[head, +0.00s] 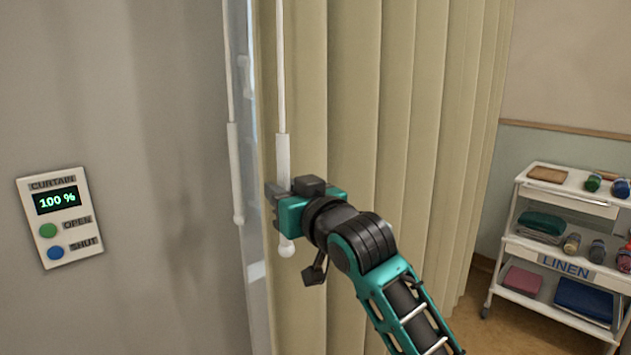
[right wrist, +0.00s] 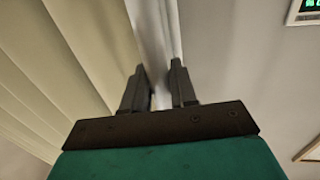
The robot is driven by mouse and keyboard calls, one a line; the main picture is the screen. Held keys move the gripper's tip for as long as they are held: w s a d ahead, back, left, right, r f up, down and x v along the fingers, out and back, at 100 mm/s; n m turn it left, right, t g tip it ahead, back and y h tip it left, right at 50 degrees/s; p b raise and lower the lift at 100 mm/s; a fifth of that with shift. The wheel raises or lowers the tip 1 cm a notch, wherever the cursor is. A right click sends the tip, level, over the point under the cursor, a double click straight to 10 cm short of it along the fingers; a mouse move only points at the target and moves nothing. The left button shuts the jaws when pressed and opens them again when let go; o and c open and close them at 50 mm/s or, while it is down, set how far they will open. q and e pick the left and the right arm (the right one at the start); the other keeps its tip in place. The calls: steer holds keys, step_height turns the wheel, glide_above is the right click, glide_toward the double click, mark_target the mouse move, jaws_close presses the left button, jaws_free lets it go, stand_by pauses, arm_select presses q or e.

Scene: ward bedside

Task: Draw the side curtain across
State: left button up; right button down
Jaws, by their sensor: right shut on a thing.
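The beige pleated side curtain (head: 390,110) hangs across the middle of the head view, and its folds show at the left of the right wrist view (right wrist: 85,50). A white wand (head: 282,150) with a round end hangs in front of the curtain's left edge. My right gripper (head: 281,195) is shut on this wand near its lower end. In the right wrist view the two dark fingers (right wrist: 160,85) stand either side of the white wand. A second white wand (head: 235,175) hangs free to the left. My left gripper is not in view.
A wall panel (head: 60,217) marked CURTAIN reads 100 %, with a green OPEN button (head: 48,230) and a blue SHUT button (head: 55,253). A white linen trolley (head: 510,235) with folded cloths and rolls stands at the right. Bare floor (head: 475,325) shows between curtain and trolley.

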steer(key=shift+s+a+f, duration=0.15)
steer(key=shift+s+a, duration=0.8)
steer(key=shift+a, duration=0.3)
steer(key=c, duration=1.1)
jaws_free()
steer(key=shift+s+a, duration=0.1)
steer(key=shift+a, duration=0.05)
steer(key=shift+o, duration=0.2)
steer(key=v, duration=1.3)
steer(key=shift+b, duration=0.4)
